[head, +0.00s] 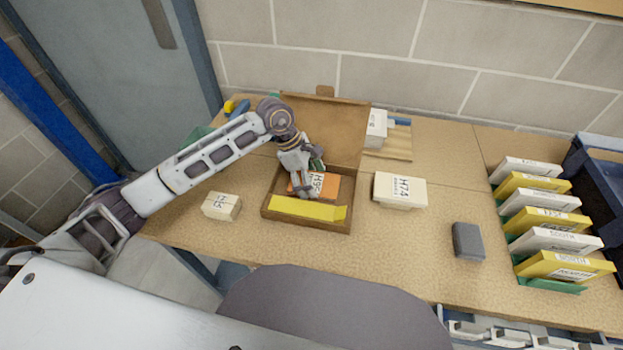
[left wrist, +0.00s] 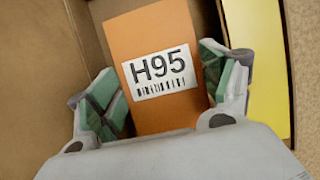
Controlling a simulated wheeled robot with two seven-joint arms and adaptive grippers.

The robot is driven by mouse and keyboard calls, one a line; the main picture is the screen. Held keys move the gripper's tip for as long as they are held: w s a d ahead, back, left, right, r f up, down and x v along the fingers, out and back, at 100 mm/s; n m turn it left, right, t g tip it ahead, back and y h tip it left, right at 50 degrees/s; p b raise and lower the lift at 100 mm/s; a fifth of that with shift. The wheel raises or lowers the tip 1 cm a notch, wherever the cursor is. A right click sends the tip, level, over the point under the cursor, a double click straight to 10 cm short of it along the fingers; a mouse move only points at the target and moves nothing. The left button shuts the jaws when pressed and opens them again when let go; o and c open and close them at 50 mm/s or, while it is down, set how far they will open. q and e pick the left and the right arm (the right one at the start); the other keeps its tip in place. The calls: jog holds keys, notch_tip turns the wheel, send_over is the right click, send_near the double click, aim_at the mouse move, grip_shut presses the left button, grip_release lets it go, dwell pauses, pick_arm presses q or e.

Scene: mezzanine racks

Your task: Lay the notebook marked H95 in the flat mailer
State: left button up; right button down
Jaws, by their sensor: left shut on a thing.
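The orange notebook (left wrist: 150,40) carries a white label reading H95 and lies inside the open brown mailer (head: 352,222), beside a yellow strip (head: 308,209). In the head view the notebook (head: 330,186) is partly covered by my left gripper (head: 306,188). The left wrist view shows my left gripper (left wrist: 165,90) with a green-padded finger on each side of the notebook, shut on it. The mailer's lid (head: 335,125) stands open at the back. I cannot tell whether the notebook rests on the mailer's floor. My right gripper is not in view.
A white box marked H74 (head: 400,190) lies right of the mailer, a small cream box (head: 221,206) left of it. A grey block (head: 467,240) sits front right. A rack of white and yellow packets (head: 555,215) stands at the right. The table between is clear.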

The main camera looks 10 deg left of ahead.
pick_arm(q)
jog(key=o, duration=1.1)
jog(key=shift+c, duration=0.2)
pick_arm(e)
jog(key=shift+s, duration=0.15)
pick_arm(q)
jog(key=v, duration=1.2)
notch_tip(320, 180, up, 9)
jog(key=p, duration=0.9)
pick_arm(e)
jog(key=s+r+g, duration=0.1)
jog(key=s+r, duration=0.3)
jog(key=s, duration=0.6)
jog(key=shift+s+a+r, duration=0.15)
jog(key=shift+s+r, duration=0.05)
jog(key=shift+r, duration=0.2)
pick_arm(q)
jog(key=shift+r+p, duration=0.5)
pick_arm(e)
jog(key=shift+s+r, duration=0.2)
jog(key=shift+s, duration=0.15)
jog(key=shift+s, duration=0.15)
